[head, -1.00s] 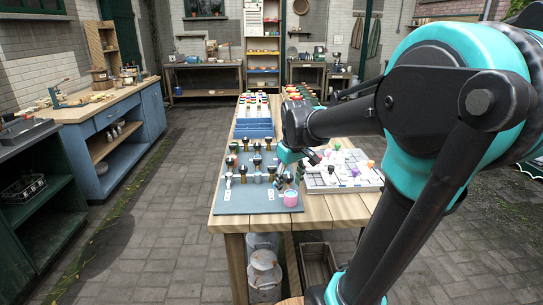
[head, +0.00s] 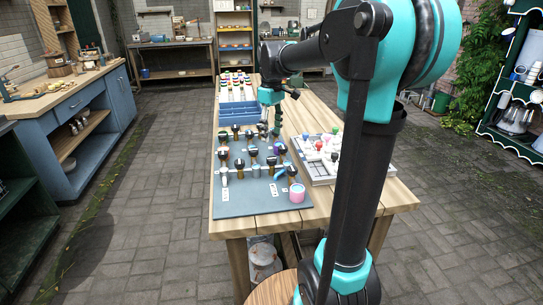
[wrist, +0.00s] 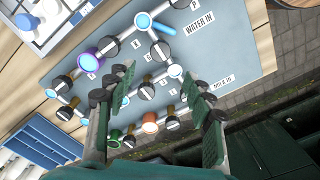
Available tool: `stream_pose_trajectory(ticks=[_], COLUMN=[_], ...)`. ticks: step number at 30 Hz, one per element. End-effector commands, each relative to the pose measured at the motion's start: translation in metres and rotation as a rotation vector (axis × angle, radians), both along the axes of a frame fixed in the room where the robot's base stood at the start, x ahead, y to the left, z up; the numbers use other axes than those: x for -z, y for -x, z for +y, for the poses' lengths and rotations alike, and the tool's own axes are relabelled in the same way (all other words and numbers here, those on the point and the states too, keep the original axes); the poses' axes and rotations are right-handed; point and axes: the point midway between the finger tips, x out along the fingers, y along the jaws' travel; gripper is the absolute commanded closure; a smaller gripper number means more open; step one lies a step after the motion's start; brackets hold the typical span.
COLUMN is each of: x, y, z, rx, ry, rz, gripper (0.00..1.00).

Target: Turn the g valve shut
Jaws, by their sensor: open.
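A grey-blue valve board (head: 240,205) lies on the wooden table and carries pipes with several black-handled valves. The wrist view shows the board (wrist: 235,55) tilted, with labels "WATER IN" and "MILK IN". Small letters stand by some valves, but I cannot read a clear G, so I cannot tell which is the g valve. My gripper (head: 270,120) hangs over the far end of the board. In the wrist view my gripper (wrist: 165,88) is open, its green-padded fingers apart with nothing held. A black-handled valve (wrist: 147,90) shows between the fingers, and other valves are partly hidden behind them.
A pink cup-like piece (head: 296,194) stands at the board's near right corner. A white tray with coloured pieces (head: 318,172) is right of the board. Blue bins (head: 238,115) lie beyond it. The table's near edge is bare wood.

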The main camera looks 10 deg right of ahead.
Motion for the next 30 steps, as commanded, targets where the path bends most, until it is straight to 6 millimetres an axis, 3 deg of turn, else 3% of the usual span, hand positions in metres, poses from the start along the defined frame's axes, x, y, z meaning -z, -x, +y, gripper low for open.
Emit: stream_pose_trajectory(ticks=[9, 15, 29, 30], x=[0.063, 0.088, 0.099, 0.099], y=[0.0, 0.0, 0.0, 0.0], z=[0.0, 0.0, 0.0, 0.0], rx=[0.001, 0.001, 0.001, 0.001], ry=[0.0, 0.0, 0.0, 0.0], rz=[0.0, 0.0, 0.0, 0.0], gripper=[0.47, 0.47, 0.47, 0.52])
